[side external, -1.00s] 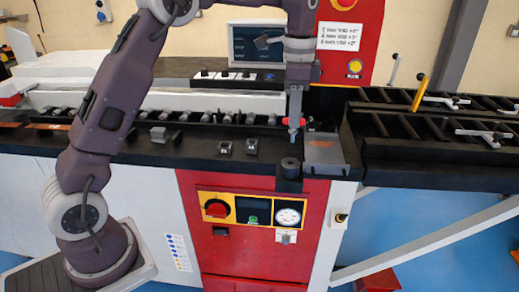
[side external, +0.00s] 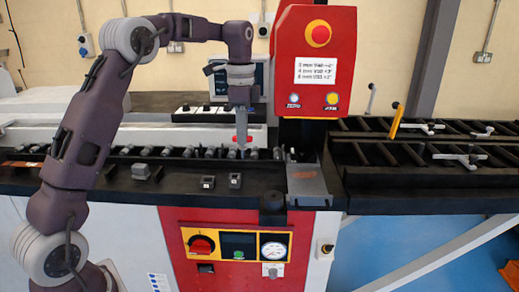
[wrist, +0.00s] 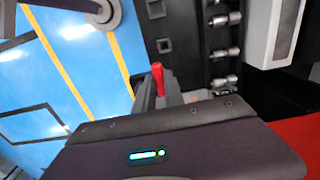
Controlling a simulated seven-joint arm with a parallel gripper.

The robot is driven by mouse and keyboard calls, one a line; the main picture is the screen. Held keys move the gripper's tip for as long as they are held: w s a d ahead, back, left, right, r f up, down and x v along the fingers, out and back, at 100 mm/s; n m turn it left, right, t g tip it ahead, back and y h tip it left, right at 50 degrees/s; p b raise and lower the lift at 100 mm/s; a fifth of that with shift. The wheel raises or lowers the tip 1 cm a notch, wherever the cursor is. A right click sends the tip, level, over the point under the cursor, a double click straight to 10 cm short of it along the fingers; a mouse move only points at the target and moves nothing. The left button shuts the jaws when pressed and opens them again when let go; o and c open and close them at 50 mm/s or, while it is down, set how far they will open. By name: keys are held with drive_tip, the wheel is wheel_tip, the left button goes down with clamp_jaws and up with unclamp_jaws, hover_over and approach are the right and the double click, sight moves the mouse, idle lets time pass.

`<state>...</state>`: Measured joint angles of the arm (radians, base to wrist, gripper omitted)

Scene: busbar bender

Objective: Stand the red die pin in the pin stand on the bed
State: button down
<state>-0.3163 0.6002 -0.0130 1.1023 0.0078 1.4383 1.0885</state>
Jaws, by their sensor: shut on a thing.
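My gripper (side external: 241,138) points down over the back part of the dark bed (side external: 110,188), left of the red upright head. It is shut on the red die pin (side external: 236,139), which shows as a small red piece at the fingertips. In the wrist view the red pin (wrist: 158,78) stands out beyond the dark gripper body, with a grey finger beside it. The pin's lower end is hard to make out. I cannot tell for sure which part is the pin stand.
Small grey blocks (side external: 235,180) sit on the bed in front of the gripper.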

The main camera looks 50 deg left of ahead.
drive_tip(key=a, duration=0.1)
drive_tip(key=s+a, duration=0.1)
drive_tip(key=a, duration=0.1)
drive_tip(key=shift+a+r, duration=0.1)
drive_tip(key=shift+a, duration=0.05)
drive_tip(key=shift+f, duration=2.95)
drive_tip(key=shift+f, duration=2)
drive_tip(key=c, duration=1.3)
unclamp_jaws()
drive_tip(key=shift+c, duration=0.2)
drive_tip(key=shift+w, duration=0.1)
drive_tip(key=shift+r, duration=0.1)
